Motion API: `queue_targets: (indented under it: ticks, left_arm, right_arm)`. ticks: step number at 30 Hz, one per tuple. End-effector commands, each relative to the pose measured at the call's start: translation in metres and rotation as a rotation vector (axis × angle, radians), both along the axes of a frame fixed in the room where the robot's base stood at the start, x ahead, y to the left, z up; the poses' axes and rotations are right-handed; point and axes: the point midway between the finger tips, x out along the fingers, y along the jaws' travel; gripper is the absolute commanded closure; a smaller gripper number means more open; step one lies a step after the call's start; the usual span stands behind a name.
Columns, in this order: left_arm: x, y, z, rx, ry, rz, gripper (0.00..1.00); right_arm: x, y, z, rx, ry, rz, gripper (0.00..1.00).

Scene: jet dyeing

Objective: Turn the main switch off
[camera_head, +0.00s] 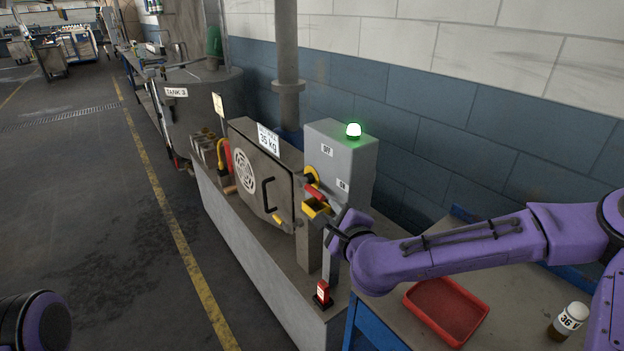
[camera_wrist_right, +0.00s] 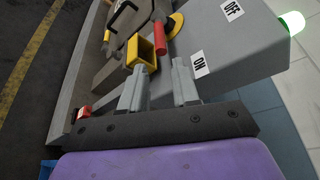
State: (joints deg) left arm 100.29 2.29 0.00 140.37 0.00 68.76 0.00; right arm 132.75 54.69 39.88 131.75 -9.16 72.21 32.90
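The main switch is on a grey box (camera_head: 347,165), with a yellow disc (camera_head: 312,176) and a red handle (camera_head: 315,193). The handle also shows in the right wrist view (camera_wrist_right: 157,45). The box carries an OFF label (camera_head: 327,150) and, lower down, an ON label (camera_head: 342,185). The green lamp (camera_head: 353,130) on top is lit. My right gripper (camera_wrist_right: 159,64) is open, its two grey fingers apart, close in front of the switch. The handle's end appears between the fingertips in the wrist view; contact cannot be told. My left gripper is out of view.
A yellow square piece (camera_head: 316,207) sits just beside the handle, near a fingertip. Left of the box is a metal door (camera_head: 262,176) with a black handle. A red tray (camera_head: 446,309) and a labelled jar (camera_head: 568,321) stand on the bench under my right arm.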

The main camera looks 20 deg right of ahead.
Motion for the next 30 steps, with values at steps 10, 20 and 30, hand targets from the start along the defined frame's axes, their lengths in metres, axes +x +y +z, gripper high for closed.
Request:
queue_targets:
  ticks: [10,20,30]
  left_arm:
    - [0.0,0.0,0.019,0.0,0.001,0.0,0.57]
    - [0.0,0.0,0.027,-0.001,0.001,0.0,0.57]
    - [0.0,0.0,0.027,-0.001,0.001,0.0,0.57]
  right_arm:
    - [0.068,0.009,-0.009,0.003,-0.003,0.01,0.7]
    - [0.104,0.008,-0.02,0.003,-0.003,0.01,0.7]
    - [0.104,0.007,-0.021,0.003,-0.003,0.008,1.0]
